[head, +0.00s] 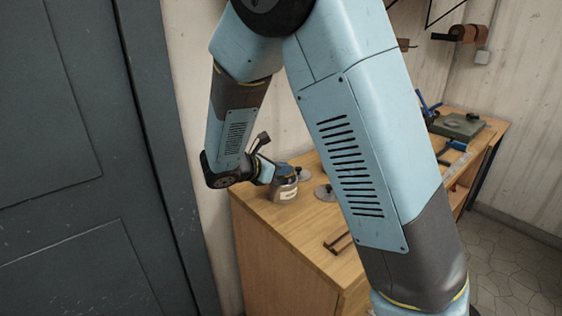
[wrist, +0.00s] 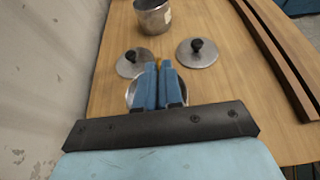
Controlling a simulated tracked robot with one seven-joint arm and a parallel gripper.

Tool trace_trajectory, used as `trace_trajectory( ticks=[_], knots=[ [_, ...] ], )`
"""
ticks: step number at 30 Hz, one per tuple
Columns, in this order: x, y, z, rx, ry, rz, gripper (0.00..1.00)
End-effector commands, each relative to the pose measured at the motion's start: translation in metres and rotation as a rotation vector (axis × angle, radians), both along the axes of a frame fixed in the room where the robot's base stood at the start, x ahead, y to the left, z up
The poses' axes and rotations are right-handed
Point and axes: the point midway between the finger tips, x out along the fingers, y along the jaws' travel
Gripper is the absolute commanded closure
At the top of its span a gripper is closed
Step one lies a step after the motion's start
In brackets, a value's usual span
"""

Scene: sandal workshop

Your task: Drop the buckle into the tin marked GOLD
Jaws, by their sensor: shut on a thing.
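My gripper (wrist: 158,66) is shut on the buckle, of which only a small yellowish bit (wrist: 158,61) shows between the blue fingertips. The fingers are over a round metal tin (wrist: 130,95), mostly hidden behind them in the wrist view. In the head view my gripper (head: 285,171) is at the top of this tin (head: 284,191), near the bench's left end. I cannot tell whether the buckle is inside the rim or above it. A second metal tin (wrist: 151,17) with a pale label stands farther off in the wrist view. I cannot read any label.
Two round lids with black knobs, one left (wrist: 131,67) and one right (wrist: 197,58), lie on the wooden bench (head: 290,228). Brown strips (wrist: 280,50) lie along the right in the wrist view. A pale wall (wrist: 45,60) is close on the left.

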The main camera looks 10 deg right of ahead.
Motion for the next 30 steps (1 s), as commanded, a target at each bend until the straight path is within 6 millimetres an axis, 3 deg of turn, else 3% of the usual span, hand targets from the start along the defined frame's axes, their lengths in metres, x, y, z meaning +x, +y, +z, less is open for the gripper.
trace_trajectory(
  ticks=[6,15,16,25,30],
  knots=[
    [0.0000,-0.0008,-0.0114,-0.001,0.000,-0.001,1.00],
    [0.0001,-0.0012,-0.0130,0.000,0.000,-0.001,1.00],
    [0.0001,-0.0012,-0.0130,0.000,0.000,-0.001,0.93],
    [0.0001,-0.0013,-0.0129,0.000,0.000,-0.001,0.64],
    [0.0001,-0.0013,-0.0129,0.000,0.000,-0.001,0.64]
  ],
)
